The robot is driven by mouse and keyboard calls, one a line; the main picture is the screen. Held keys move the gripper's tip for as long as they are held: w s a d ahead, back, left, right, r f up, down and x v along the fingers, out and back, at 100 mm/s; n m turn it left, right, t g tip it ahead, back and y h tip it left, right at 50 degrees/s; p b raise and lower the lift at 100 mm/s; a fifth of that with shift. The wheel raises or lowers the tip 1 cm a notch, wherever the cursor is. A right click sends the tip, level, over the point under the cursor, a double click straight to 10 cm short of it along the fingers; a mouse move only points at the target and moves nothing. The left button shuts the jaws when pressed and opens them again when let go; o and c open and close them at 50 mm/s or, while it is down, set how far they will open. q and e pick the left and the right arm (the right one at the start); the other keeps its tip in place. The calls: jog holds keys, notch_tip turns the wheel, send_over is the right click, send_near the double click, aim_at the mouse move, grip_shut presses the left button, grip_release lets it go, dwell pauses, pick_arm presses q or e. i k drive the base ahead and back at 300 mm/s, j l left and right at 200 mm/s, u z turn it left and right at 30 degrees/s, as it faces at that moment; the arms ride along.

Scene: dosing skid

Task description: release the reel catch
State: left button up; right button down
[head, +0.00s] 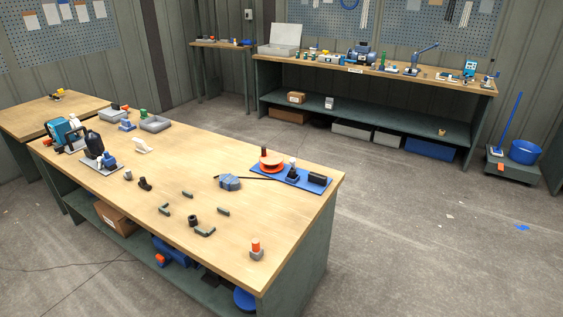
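An orange reel (271,164) with a brown top stands on a blue base plate (312,182) near the far right corner of the front workbench. Beside it on the plate is a small dark upright part with a pale top (292,171), which may be the catch; it is too small to tell its state. A black cylindrical part (318,179) sits at the plate's right end. A thin dark strip (258,178) runs from the plate to a blue-grey block (229,182) on the left. Neither of my grippers is in view.
A back bench, a mop and bucket (525,152) stand beyond open floor.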

aim_at(293, 161)
jog(key=i+j+u, duration=0.2)
jog(key=i+j, duration=0.75)
jog(key=j, duration=0.1)
